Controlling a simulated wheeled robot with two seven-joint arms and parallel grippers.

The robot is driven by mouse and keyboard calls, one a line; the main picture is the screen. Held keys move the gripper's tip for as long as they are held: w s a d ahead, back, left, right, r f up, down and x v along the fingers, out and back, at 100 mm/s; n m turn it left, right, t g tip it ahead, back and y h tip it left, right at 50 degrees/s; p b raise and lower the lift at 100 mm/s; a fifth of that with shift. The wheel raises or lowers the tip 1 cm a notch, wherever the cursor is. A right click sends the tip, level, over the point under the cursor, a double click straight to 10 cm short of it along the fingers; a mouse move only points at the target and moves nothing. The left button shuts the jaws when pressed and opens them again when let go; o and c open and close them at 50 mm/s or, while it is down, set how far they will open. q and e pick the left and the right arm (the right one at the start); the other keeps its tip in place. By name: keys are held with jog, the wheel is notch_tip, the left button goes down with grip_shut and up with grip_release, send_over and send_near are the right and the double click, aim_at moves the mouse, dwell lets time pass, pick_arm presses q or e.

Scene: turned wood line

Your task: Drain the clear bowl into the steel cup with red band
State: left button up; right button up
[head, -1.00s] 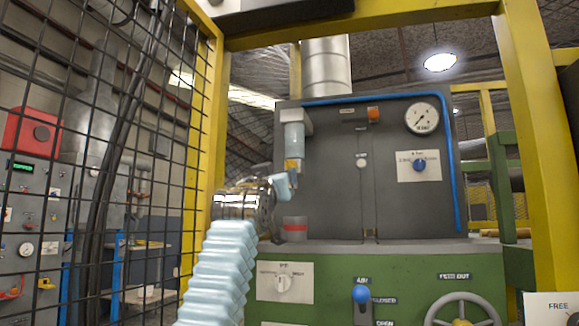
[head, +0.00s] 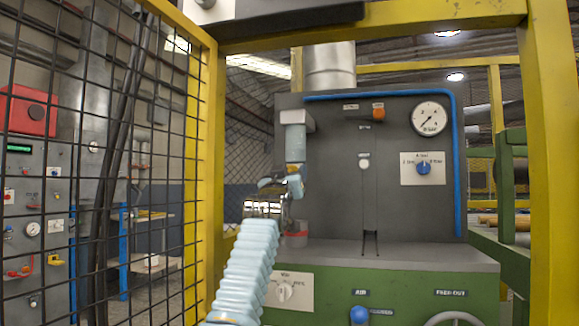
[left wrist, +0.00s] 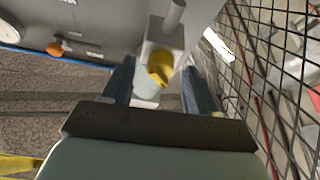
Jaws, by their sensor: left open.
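The clear bowl (head: 296,143), a pale bluish cylinder, hangs upright under a grey housing on the left of the dark panel. In the left wrist view a yellow fitting (left wrist: 159,68) lies between my fingers; in the head view the gripper hides it. The steel cup with red band (head: 296,239) stands on the ledge below the bowl, partly behind my arm. My left gripper (head: 281,184) is open at the bowl's lower end, with its fingers (left wrist: 160,82) on either side of the fitting. I cannot tell whether they touch it. My right gripper is not in view.
A wire mesh guard (head: 110,160) and yellow post (head: 210,180) stand close on the left. The panel carries a gauge (head: 430,118), a blue knob (head: 423,168) and an orange knob (head: 378,114). The ledge (head: 420,255) right of the cup is clear.

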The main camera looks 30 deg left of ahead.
pick_arm(q)
jog(key=c, duration=1)
jog(key=m+h, duration=0.2)
jog(key=m, duration=0.2)
jog(key=shift+a+p, duration=0.1)
jog(key=shift+p, duration=0.25)
jog(key=shift+c, duration=0.2)
jog(key=o, duration=1)
jog(key=shift+o, duration=0.2)
jog(key=shift+s, duration=0.1)
